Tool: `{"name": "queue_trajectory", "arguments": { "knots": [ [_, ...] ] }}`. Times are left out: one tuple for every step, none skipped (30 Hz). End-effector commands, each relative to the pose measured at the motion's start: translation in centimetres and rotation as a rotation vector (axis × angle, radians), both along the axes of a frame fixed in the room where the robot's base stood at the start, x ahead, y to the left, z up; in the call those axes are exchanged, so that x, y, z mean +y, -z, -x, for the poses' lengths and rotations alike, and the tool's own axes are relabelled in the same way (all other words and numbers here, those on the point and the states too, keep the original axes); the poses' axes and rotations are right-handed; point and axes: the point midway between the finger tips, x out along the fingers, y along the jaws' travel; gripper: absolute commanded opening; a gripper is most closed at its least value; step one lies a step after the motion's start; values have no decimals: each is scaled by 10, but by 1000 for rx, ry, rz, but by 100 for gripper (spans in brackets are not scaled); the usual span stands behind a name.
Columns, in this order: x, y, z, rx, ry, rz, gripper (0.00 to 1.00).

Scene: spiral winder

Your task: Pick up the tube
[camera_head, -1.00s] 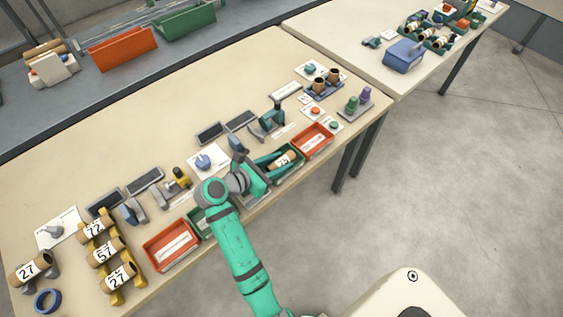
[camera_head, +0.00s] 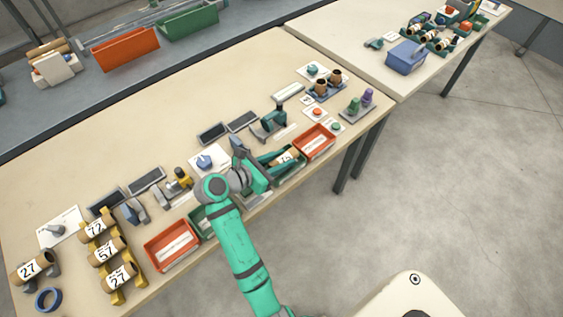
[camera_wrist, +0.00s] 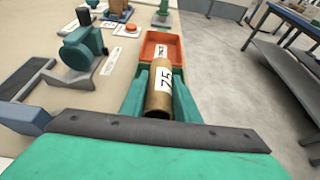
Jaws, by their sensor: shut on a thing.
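A brown cardboard tube (camera_wrist: 159,98) with a white label that seems to read 75 sits between the two teal fingers of my gripper (camera_wrist: 160,84) in the wrist view. The fingers are shut on its sides. In the head view the tube (camera_head: 284,157) is partly covered by my gripper (camera_head: 280,160), at the green bin (camera_head: 291,177) near the table's front edge. Whether the tube still touches the bin floor cannot be told.
A red bin (camera_head: 315,141) stands just beyond the green bin, and another red bin (camera_head: 171,246) is to the left. A teal device (camera_wrist: 80,50) stands left of my gripper. A yellow rack (camera_head: 108,262) holds three labelled tubes. The table's front edge is close.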

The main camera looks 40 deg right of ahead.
Motion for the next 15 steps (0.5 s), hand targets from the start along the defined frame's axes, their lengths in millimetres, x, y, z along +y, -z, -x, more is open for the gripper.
{"name": "queue_trajectory", "arguments": {
  "knots": [
    [0, -9, -1, -5, 0, 1, 8],
    [1, -14, 0, -4, -2, 0, 8],
    [1, -18, 6, -4, 0, 0, 8],
    [0, -23, 11, -4, -1, 0, 8],
    [0, -28, 15, -4, 0, 0, 8],
    [0, -36, 21, -5, -1, 0, 8],
    [0, -42, 26, -5, -2, 0, 8],
    [0, -48, 31, -5, -2, 0, 8],
    [0, -58, 39, -6, -3, 0, 8],
    [-1, -65, 44, -7, -3, 0, 8],
    [-1, -71, 50, -8, -2, 0, 8],
    [-2, -75, 61, -4, -2, -1, 8],
    [-2, -78, 68, -3, -2, -1, 8],
    [-2, -80, 76, -1, -3, -1, 8],
    [-3, -85, 84, -2, -2, -1, 8]
  ]
}}
